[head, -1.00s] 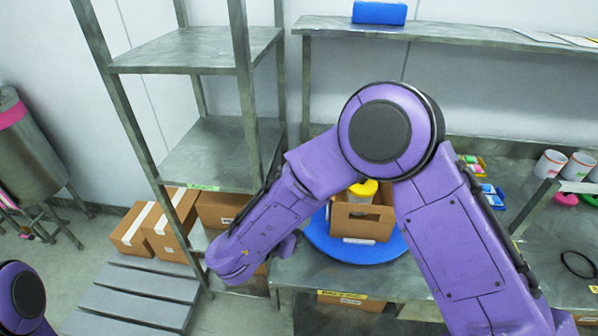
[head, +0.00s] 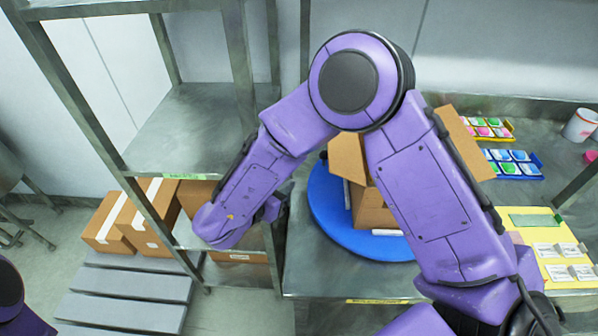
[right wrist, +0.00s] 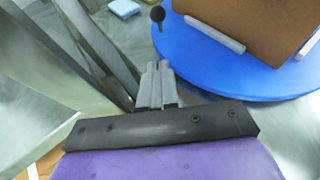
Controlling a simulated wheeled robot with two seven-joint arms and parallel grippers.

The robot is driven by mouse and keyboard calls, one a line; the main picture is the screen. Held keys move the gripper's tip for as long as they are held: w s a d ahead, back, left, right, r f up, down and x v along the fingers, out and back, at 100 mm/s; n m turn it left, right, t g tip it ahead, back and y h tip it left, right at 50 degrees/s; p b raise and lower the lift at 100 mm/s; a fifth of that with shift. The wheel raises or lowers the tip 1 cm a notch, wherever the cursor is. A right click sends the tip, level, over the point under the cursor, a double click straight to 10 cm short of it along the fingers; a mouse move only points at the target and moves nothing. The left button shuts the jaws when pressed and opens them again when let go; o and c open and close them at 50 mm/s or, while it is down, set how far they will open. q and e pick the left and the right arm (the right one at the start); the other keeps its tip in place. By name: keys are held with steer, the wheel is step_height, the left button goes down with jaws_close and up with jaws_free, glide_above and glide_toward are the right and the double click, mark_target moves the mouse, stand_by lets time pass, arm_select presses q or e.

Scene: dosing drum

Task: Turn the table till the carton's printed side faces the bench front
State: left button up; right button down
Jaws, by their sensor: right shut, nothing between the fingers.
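The brown open-topped carton (head: 370,208) stands on the round blue table (head: 327,207), its flaps spread and partly hidden by my right arm. In the right wrist view the carton (right wrist: 262,28) shows a plain brown side, with white strips at its foot on the blue table (right wrist: 215,68). I cannot make out a printed side. A dark ball knob (right wrist: 157,14) on a thin stalk stands by the table's rim. My right gripper (right wrist: 157,72) is shut and empty, just short of the knob in the picture; it is small and dark in the head view (head: 272,208). My left gripper is out of view.
Colored trays (head: 512,163), a white cup (head: 580,125) and a yellow board (head: 550,245) lie on the bench's right. A grey slatted platform (head: 130,295) is on the floor.

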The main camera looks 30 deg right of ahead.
steer(key=p, duration=0.3)
glide_toward(316, 169)
steer(key=d, duration=0.3)
steer(key=shift+w+r, duration=0.25)
steer(key=shift+r, duration=0.05)
steer(key=d, duration=0.1)
steer(key=w+d+p, duration=0.1)
steer(key=w+d, duration=0.1)
steer(key=shift+d+r+p, duration=0.2)
steer(key=shift+d+p, duration=0.1)
steer(key=shift+d, duration=0.1)
steer(key=shift+f, duration=0.1)
steer(key=shift+w+d+f+b, duration=0.1)
steer(key=shift+w+b, duration=0.05)
steer(key=shift+b, duration=0.2)
steer(key=shift+w+d+b, duration=0.55)
steer(key=shift+d+b, duration=0.2)
steer(key=shift+b, duration=0.1)
steer(key=shift+w+d, duration=0.1)
